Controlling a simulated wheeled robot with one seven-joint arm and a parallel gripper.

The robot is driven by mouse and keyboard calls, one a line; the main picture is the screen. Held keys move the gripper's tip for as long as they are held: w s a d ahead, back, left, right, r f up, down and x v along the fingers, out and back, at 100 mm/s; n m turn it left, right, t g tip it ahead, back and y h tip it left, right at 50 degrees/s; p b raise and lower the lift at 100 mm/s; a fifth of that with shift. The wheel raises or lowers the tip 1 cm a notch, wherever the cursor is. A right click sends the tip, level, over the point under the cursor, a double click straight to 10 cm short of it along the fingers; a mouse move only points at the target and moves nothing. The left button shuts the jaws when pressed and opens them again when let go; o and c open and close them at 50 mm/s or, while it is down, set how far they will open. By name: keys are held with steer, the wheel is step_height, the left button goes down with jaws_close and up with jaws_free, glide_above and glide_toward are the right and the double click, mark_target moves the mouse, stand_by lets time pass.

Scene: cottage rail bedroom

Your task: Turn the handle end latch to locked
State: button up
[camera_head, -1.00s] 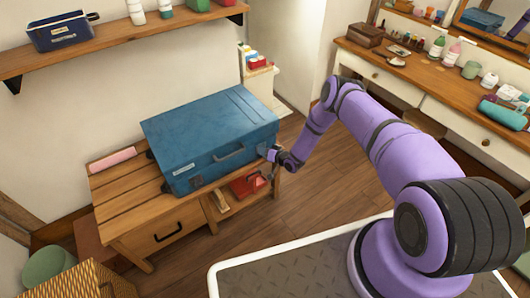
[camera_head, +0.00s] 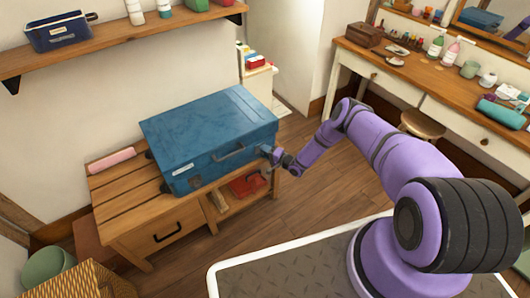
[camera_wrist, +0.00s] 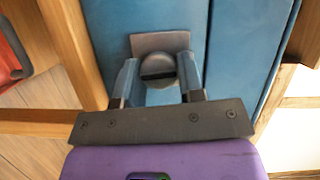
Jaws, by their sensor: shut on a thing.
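The blue suitcase (camera_head: 205,135) lies on the wooden bench, with its handle (camera_head: 230,154) on the long front side. The end latch is a round dark knob (camera_wrist: 158,68) with a slot, on a grey plate (camera_wrist: 160,42) fixed to the blue case. In the wrist view the slot runs nearly level across the picture. My gripper (camera_wrist: 158,76) has one finger on each side of the knob and is shut on it. In the head view my gripper (camera_head: 268,153) is at the right end of the suitcase and hides the latch.
The wooden bench (camera_head: 130,208) has a drawer and an open shelf holding a red item (camera_head: 246,185). A pink roll (camera_head: 112,160) lies on its left part. A wall shelf (camera_head: 110,40) hangs above. A dressing table (camera_head: 420,75) and stool stand at right. Bare floor lies between.

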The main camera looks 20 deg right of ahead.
steer(key=shift+d+f+m, duration=0.1)
steer(key=shift+m, duration=0.5)
steer(key=o, duration=0.9)
steer(key=v, duration=1)
steer(key=shift+s+d+f, duration=0.2)
steer(key=shift+s+d, duration=0.05)
steer(key=shift+s, duration=0.05)
